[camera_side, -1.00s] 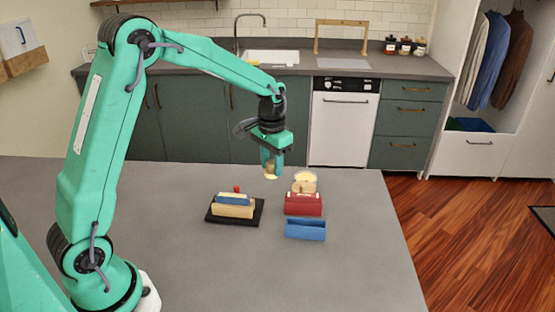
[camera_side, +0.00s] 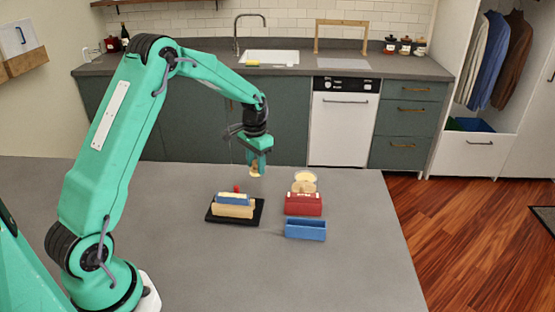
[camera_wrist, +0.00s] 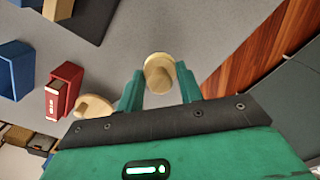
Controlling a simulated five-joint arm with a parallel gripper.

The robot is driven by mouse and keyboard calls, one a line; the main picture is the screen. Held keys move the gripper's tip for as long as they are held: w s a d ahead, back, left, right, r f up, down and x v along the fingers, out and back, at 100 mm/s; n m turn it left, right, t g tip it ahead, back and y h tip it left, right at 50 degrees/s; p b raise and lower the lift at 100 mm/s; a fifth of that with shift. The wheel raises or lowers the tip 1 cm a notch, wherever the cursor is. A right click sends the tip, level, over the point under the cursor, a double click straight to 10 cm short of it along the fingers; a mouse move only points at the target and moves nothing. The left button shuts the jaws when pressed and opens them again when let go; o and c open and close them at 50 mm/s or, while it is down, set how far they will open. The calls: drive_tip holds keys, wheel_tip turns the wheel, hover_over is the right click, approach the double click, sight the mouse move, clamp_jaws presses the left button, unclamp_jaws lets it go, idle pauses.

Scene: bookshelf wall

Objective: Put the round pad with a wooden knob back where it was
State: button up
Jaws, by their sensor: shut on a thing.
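My gripper (camera_side: 256,160) is shut on the round pad with a wooden knob and holds it above the grey table. The pad (camera_side: 256,172) is a small pale disc below the fingertips in the side view. In the wrist view the pad (camera_wrist: 158,66) shows as a pale wooden disc with its knob between the two green fingers (camera_wrist: 158,88). The side view is too small to show its underside.
A black tray (camera_side: 218,219) holds a wooden block (camera_side: 232,212) and a blue piece (camera_side: 233,199). A small red piece (camera_side: 237,189) is behind them. A red box (camera_side: 303,205), a blue open box (camera_side: 305,230) and pale round pieces (camera_side: 305,181) stand to the right.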

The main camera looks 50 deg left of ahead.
sight(256, 169)
drive_tip(key=shift+f, duration=2)
drive_tip(key=shift+f, duration=0.1)
drive_tip(key=o, duration=0.9)
wheel_tip(256, 169, up, 12)
drive_tip(key=shift+r, duration=0.1)
